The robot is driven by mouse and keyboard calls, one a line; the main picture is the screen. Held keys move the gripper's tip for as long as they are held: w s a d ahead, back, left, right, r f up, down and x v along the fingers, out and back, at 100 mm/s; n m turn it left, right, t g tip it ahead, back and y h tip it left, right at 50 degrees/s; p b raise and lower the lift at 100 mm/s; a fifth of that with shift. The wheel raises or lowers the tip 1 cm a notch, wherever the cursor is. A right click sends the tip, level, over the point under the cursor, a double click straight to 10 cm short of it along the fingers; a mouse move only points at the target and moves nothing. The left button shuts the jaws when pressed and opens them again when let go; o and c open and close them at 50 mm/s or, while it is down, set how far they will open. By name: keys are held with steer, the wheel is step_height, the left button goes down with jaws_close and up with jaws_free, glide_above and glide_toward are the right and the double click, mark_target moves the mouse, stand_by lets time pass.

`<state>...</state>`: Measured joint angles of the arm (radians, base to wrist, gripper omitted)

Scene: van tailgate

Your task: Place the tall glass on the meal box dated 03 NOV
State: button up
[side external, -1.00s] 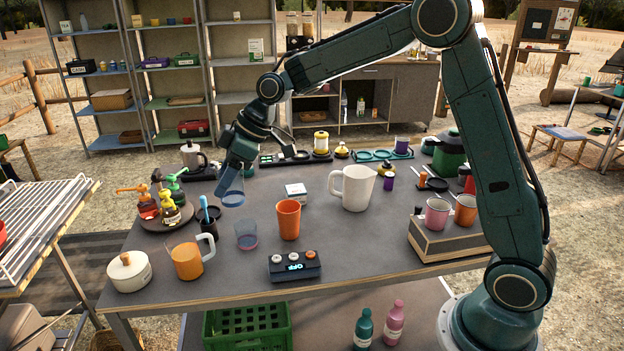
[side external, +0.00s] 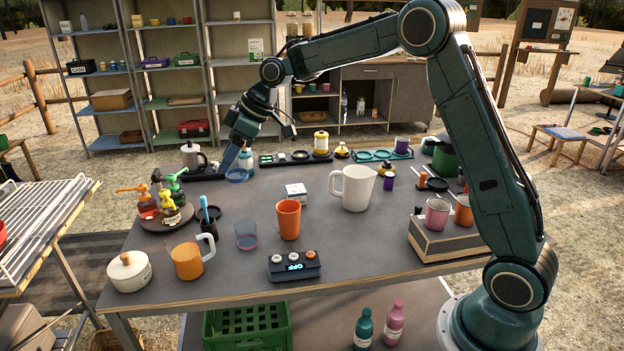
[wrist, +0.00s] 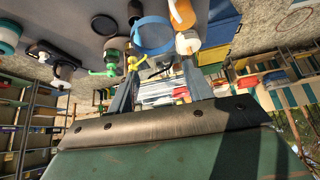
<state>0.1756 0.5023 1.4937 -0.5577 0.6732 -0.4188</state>
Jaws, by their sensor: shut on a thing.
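My gripper (side external: 236,164) is shut on a clear blue glass (side external: 237,176) and holds it above the back left of the table. In the wrist view the glass shows as a blue ring (wrist: 152,34) beyond my fingers (wrist: 158,85). A small white box (side external: 296,194) with print on it lies near the table's middle, to the right of the held glass and nearer the camera. Its print is too small to read, so I cannot tell its date. Another clear bluish glass (side external: 246,234) stands on the table in front.
An orange cup (side external: 288,220) and a white pitcher (side external: 353,188) stand near the white box. Pump bottles (side external: 169,205) on a dark round tray are at the left. A teal and white bottle (side external: 246,160) stands close behind the held glass. A switch box (side external: 294,266) is in front.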

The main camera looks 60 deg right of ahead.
steer(key=w+d+r+m, duration=0.2)
steer(key=w+d, duration=0.2)
steer(key=d, duration=0.8)
steer(key=r+m+t+h, duration=0.1)
steer(key=m+h, duration=0.1)
glide_above(293, 188)
steer(key=shift+r+n, duration=0.15)
steer(key=shift+n, duration=0.15)
step_height(293, 188, down, 16)
steer(key=shift+r, duration=0.15)
steer(key=shift+f, duration=2.15)
